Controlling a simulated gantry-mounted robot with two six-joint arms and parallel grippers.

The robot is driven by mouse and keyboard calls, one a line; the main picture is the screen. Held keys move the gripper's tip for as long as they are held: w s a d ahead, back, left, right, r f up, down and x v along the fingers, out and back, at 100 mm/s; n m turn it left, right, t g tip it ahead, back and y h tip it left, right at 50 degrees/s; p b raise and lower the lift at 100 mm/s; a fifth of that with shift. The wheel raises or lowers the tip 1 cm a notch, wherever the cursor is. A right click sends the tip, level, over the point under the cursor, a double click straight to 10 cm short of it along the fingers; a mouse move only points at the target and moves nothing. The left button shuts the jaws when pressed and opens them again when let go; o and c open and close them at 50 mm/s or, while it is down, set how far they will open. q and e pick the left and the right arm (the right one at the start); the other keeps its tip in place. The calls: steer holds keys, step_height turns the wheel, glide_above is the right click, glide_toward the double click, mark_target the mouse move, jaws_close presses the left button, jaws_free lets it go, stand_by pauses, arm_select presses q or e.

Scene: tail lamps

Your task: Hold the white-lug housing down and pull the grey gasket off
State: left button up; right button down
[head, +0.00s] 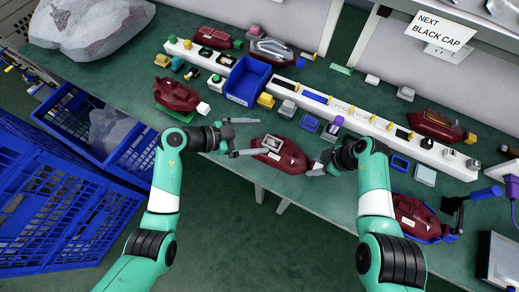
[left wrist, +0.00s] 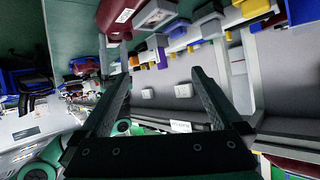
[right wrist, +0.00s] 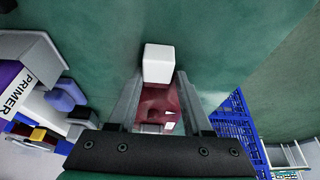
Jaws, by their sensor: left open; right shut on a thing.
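The dark red housing (head: 290,160) is near the table's front edge in the middle of the head view. The grey gasket (head: 272,142) shows as a rectangular frame on its upper left part. My right gripper (head: 318,168) is shut on the housing at its right end. The left wrist view shows the fingers (left wrist: 158,95) apart.
A white rail (head: 215,60) with small parts runs behind, beside a blue bin (head: 247,80). Other red housings stand at the left (head: 177,95), right rear (head: 435,125) and right front (head: 415,215). Blue crates (head: 55,200) stand at the left.

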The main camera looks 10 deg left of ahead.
mark_target(275, 140)
arm_select(q)
step_height(275, 140, up, 14)
steer(key=d+n+t+h, duration=0.2)
steer(key=d+t, duration=0.1)
steer(key=t, duration=0.9)
steer(key=s+a+f+n+y, duration=0.3)
steer(key=a+f+n+y, duration=0.2)
steer(key=f+n+y, duration=0.5)
steer(key=s+d+f+g, duration=0.1)
steer(key=s+f, duration=0.1)
steer(key=f, duration=0.1)
steer(key=s+d+f+m+g, duration=0.1)
steer(key=f+g, duration=0.1)
steer(key=f, duration=0.1)
steer(key=s+d+f+g+h, duration=0.1)
steer(key=s+f+g, duration=0.1)
steer(key=f, duration=0.1)
steer(key=shift+s+d+m, duration=0.35)
steer(key=shift+m, duration=0.05)
arm_select(e)
steer(key=shift+f, duration=0.1)
arm_select(q)
steer(key=x, duration=1.2)
steer(key=shift+w, duration=0.1)
